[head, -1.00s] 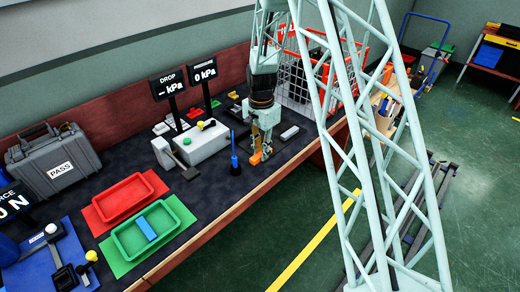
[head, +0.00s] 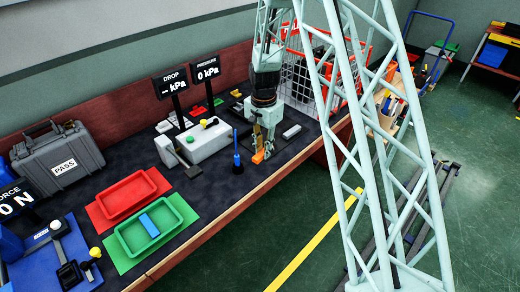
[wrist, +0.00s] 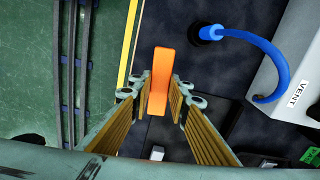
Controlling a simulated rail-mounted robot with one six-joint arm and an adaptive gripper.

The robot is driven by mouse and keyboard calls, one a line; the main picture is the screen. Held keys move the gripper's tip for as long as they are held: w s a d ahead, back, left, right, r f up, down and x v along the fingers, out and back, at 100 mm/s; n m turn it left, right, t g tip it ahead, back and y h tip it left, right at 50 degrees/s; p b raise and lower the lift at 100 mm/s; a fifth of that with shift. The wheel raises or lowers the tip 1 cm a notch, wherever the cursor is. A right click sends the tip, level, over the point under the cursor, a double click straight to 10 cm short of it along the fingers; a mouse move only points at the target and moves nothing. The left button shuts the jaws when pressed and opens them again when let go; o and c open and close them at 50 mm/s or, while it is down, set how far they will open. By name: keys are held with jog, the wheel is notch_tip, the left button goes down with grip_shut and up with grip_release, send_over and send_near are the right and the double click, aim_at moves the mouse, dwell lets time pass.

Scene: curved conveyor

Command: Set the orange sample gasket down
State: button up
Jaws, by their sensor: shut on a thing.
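The orange sample gasket (wrist: 159,80) is an orange slab between the two ridged fingers of my gripper (wrist: 155,97) in the wrist view. In the head view the orange gasket (head: 258,157) shows low at the fingertips of my gripper (head: 263,145), over the dark bench top near its front edge. My gripper is shut on the gasket. I cannot tell whether the gasket's lower end touches the bench.
A black-based post with a blue tube (head: 237,165) stands just left of my gripper. A white box (head: 203,143) is behind it. A red tray (head: 127,195) and a green tray (head: 150,225) holding a blue block (head: 149,225) lie farther left. A wire basket (head: 300,85) stands behind.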

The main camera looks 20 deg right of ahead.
jog(key=s+a+r+n+p, duration=0.2)
jog(key=s+r+n+p, duration=0.3)
jog(key=n, duration=0.6)
notch_tip(320, 180, up, 3)
jog(key=p, duration=0.2)
jog(key=shift+s+a+f+p, duration=0.15)
jog(key=shift+a+p, duration=0.15)
jog(key=shift+p, duration=0.1)
